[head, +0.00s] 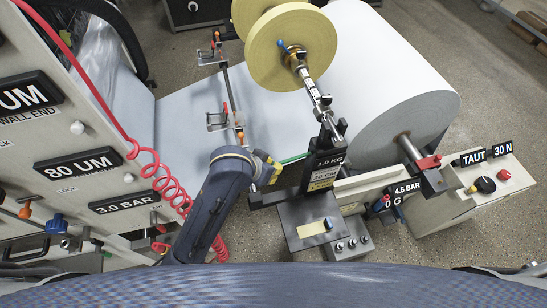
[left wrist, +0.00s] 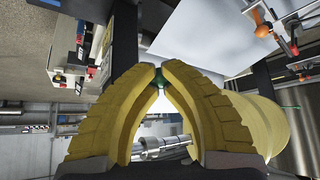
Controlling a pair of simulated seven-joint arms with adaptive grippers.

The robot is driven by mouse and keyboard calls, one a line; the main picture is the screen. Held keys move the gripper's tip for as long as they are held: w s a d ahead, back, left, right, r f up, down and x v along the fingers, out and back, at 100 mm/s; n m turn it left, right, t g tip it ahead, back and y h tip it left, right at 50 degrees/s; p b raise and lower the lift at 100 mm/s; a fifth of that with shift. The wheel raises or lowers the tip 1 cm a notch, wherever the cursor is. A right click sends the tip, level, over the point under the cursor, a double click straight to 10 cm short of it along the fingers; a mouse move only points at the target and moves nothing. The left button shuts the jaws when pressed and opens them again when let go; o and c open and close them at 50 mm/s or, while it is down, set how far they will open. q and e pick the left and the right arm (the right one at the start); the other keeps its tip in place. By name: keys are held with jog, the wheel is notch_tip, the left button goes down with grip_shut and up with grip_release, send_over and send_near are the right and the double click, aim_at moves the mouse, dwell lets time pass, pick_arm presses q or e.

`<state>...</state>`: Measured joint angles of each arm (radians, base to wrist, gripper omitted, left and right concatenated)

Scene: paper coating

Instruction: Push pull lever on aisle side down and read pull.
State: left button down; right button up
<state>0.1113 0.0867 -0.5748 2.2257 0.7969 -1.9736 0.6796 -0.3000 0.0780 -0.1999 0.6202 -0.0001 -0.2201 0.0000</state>
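A thin green lever (head: 293,158) sticks out to the left from the black block labelled 1.0 KG (head: 328,162). My left gripper (head: 276,169), with yellow fingers, is at the lever's outer end in the head view. In the left wrist view its fingertips (left wrist: 160,72) meet, and a small green part (left wrist: 160,86) shows just at the tips; I cannot tell whether they grip it or only touch it. On the box at the right, a label reads TAUT (head: 473,158) and another reads 30 N (head: 502,149). My right gripper is not in view.
A large white paper roll (head: 410,120) and yellow tape rolls (head: 290,45) stand behind the block. A panel with an 80 UM label (head: 78,164) and a coiled red hose (head: 165,185) is at left. Small clamps (head: 218,120) sit over the paper.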

pick_arm(q)
jog(key=shift+s+a, duration=0.1)
jog(key=shift+s+a+r, duration=0.25)
jog(key=shift+s+a, duration=0.2)
jog(key=shift+s, duration=0.1)
jog(key=shift+s+a+r, duration=0.25)
jog(key=shift+s+a, duration=0.15)
jog(key=shift+s, duration=0.15)
notch_tip(320, 180, up, 10)
dwell(0.5)
dwell(0.9)
